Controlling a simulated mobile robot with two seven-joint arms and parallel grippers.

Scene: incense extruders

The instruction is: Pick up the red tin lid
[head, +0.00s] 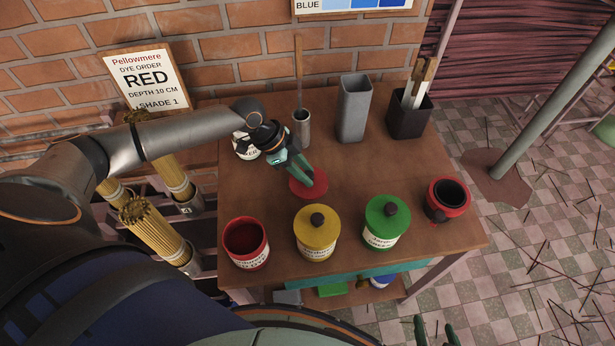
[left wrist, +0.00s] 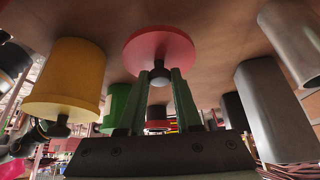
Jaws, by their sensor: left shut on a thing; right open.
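The red tin lid (head: 307,186) is a flat red disc at the middle of the table, behind the yellow tin. In the left wrist view the lid (left wrist: 158,46) shows its dark round knob (left wrist: 159,75) between my fingers. My left gripper (head: 306,171) is shut on that knob. I cannot tell whether the lid touches the table or hangs just above it. An open red tin (head: 263,252) stands at the table's front left, with dark red inside. My right gripper (head: 435,331) is open and empty at the bottom edge, off the table.
A lidded yellow tin (head: 318,240) and a lidded green tin (head: 385,232) stand along the front. A grey container (head: 353,110), a dark tool holder (head: 405,122) and a metal cup (head: 301,130) stand at the back.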

